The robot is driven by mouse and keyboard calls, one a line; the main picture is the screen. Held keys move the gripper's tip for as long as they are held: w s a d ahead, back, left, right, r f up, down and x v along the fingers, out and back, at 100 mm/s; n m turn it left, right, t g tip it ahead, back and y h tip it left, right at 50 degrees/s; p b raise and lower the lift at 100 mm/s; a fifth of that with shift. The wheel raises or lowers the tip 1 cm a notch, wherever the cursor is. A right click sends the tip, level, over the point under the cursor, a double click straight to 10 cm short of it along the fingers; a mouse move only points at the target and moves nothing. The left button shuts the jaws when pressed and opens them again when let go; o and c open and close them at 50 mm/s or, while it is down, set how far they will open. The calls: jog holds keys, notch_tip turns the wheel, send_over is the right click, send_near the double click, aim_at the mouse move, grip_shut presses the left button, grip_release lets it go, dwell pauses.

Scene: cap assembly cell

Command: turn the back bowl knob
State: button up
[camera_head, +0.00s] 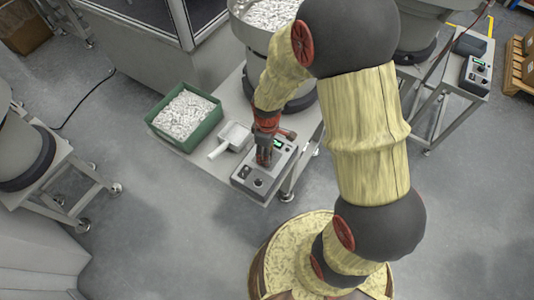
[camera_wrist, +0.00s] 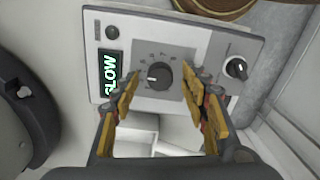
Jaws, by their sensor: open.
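The control box (camera_head: 250,183) sits at the front corner of the bowl feeder's table. In the wrist view its panel shows a large dark round knob (camera_wrist: 159,76) with a white pointer mark and a dial scale around it. A second, smaller knob (camera_wrist: 236,68) is on the panel's right side. My gripper (camera_wrist: 165,92) is open, with one yellow-padded finger on each side of the large knob. I cannot tell whether the fingers touch it. Which knob is the back one is not labelled.
The feeder bowl (camera_head: 268,14) stands behind my wrist. Another table with a similar box (camera_head: 478,75) is at the right. The floor in front is partly clear.

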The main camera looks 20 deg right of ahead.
jog(key=shift+f, duration=0.1)
jog(key=shift+c, duration=0.8)
jog(key=c, duration=1)
